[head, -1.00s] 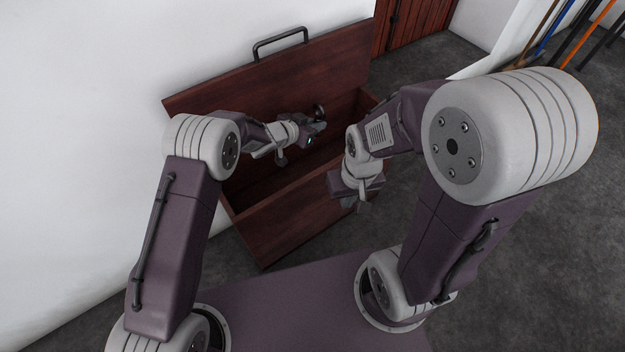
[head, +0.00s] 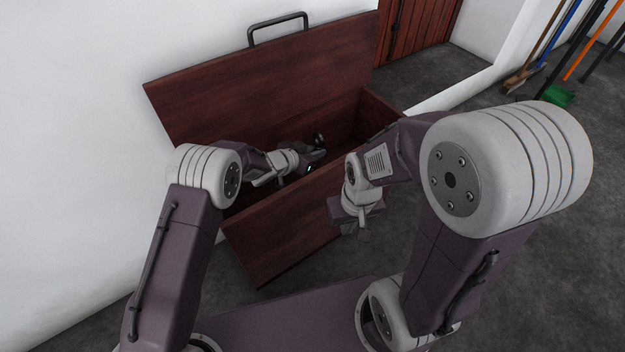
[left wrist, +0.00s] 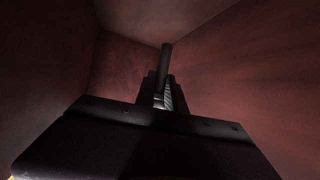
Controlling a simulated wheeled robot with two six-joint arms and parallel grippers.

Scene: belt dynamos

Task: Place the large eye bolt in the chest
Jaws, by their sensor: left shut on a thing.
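The chest (head: 285,240) is a dark red-brown wooden box against the white wall, with its lid (head: 262,80) standing open. My left gripper (head: 317,151) is over the chest's opening, seemingly below the rim, and shut on the large eye bolt (head: 319,138). In the head view only a small dark ring of the bolt shows. In the left wrist view, a dark bar and a threaded shank of the eye bolt (left wrist: 170,95) show at the fingers, with reddish chest walls around. My right gripper (head: 356,232) hangs outside the chest's front right; its jaw opening is unclear.
A black handle (head: 278,28) tops the lid. A reddish plank door (head: 415,35) is behind the chest. Brooms and a green dustpan (head: 559,96) stand at the far right.

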